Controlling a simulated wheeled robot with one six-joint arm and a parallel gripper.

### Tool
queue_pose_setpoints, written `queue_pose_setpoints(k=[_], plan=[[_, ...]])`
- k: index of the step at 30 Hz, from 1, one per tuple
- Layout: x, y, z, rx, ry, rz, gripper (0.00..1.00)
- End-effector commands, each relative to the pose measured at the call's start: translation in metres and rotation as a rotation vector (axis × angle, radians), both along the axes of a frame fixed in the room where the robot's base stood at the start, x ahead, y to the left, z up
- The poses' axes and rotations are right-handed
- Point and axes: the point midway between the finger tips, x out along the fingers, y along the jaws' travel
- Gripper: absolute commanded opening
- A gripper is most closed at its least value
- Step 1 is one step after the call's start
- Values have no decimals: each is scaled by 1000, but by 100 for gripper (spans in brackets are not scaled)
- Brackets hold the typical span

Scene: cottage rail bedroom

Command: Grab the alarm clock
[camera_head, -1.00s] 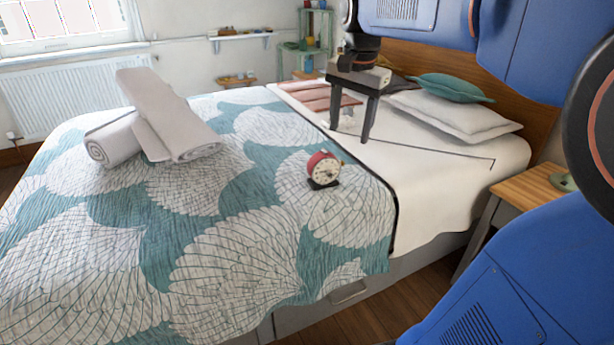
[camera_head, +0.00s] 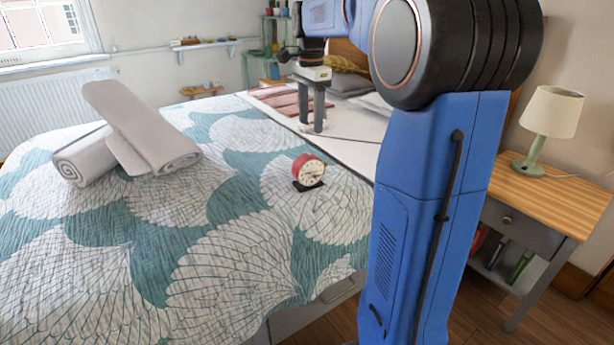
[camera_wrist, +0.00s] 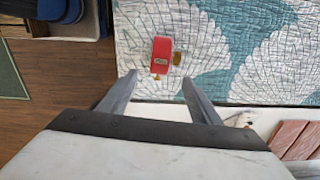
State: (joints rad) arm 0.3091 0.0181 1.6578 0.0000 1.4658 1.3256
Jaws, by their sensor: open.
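The alarm clock (camera_head: 308,172) is red with a pale round face and a dark base. It stands on the patterned quilt near the bed's right side. In the wrist view the red clock (camera_wrist: 161,55) shows from above, beyond and between the fingertips. My gripper (camera_head: 314,128) is open and empty, pointing down over the bed, behind the clock in the head view. In the wrist view the two fingers of my gripper (camera_wrist: 162,75) are spread apart, and neither visibly touches the clock.
Rolled grey towels (camera_head: 140,140) lie on the bed's left part. A nightstand (camera_head: 560,200) with a lamp (camera_head: 550,115) stands right. The quilt (camera_head: 230,235) around the clock is clear.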

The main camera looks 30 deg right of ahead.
Motion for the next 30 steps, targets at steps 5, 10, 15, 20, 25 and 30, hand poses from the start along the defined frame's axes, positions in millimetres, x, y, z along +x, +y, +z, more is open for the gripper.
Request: queue_pose_setpoints(k=[5, 10, 15, 20, 25, 30], plan=[[0, 1, -33, 1, 2, 1, 58], [0, 1, -57, 0, 2, 1, 58], [0, 1, -67, 0, 1, 1, 58], [1, 4, -80, 0, 2, 2, 58], [1, 8, -103, 1, 3, 2, 58], [1, 8, -117, 0, 0, 2, 58]])
